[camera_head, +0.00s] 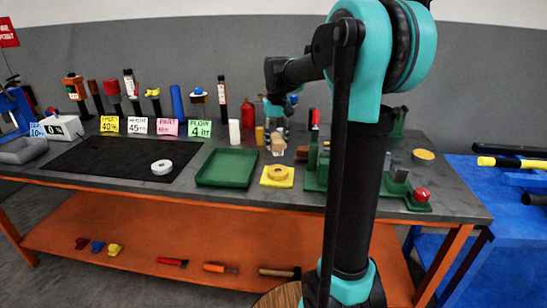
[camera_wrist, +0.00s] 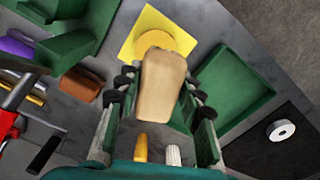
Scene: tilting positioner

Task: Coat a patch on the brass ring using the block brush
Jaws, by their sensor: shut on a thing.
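The brass ring (camera_head: 277,171) lies flat on a yellow square plate (camera_head: 288,183) near the front of the bench. In the wrist view the ring (camera_wrist: 150,39) shows beyond the brush, which hides part of it. My gripper (camera_head: 278,138) is shut on the block brush (camera_head: 278,149), a tan block with rounded edges. In the wrist view the brush (camera_wrist: 160,88) sits between the two fingers and points toward the ring. In the head view the brush is above and behind the ring; contact between them cannot be made out.
A green tray (camera_head: 228,181) stands left of the plate. A black mat (camera_head: 75,160) holds a white ring (camera_head: 162,167). Green fixtures with a red knob (camera_head: 421,194) stand to the right. A white cylinder (camera_head: 234,132), a yellow cylinder (camera_head: 259,137) and several tools stand behind.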

